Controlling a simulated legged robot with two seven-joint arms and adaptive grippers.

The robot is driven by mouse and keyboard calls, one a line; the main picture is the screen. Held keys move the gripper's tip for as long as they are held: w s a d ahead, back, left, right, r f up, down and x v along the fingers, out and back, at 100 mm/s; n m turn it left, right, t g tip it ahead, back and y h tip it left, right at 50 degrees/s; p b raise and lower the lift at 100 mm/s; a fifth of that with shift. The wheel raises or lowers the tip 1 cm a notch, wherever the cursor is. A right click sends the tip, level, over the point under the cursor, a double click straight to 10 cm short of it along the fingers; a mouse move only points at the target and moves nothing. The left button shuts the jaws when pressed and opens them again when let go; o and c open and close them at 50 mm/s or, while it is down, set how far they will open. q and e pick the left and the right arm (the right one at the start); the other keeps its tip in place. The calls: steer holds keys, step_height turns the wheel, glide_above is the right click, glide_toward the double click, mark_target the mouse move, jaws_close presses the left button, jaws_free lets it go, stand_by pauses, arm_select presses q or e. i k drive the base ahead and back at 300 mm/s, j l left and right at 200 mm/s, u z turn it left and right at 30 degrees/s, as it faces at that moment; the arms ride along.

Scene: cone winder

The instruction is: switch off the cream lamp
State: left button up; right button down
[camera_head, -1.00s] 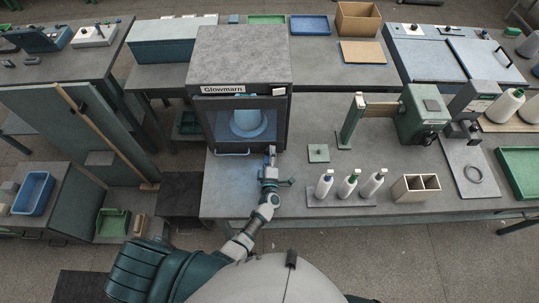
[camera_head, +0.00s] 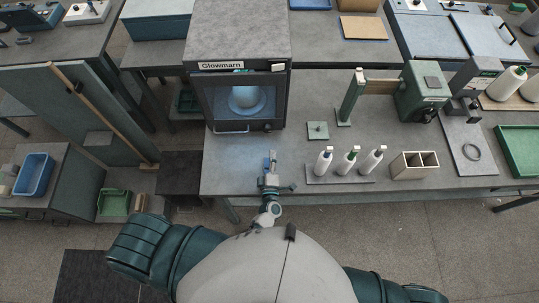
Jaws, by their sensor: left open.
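The Glowmarn cabinet (camera_head: 240,28) stands on the grey bench. Behind its front window a blue-white glow falls on a pale rounded object (camera_head: 246,97), with darker surroundings. A small cream-white piece (camera_head: 277,67) sits at the upper right of the cabinet front. I cannot tell which part is the cream lamp or its switch. My left gripper (camera_head: 270,158) is open and empty over the bench, in front of the cabinet's lower right corner and apart from it. My right gripper is out of view.
White bottles (camera_head: 349,160) stand on a strip to the right, beside a divided box (camera_head: 414,164). A green post (camera_head: 350,98) and winder (camera_head: 424,90) stand behind. The bench around my left gripper is clear.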

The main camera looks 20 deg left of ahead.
mark_target(278, 66)
steer(key=k+l, duration=0.2)
steer(key=k, duration=0.3)
steer(key=k+l, duration=0.2)
steer(key=k, duration=0.25)
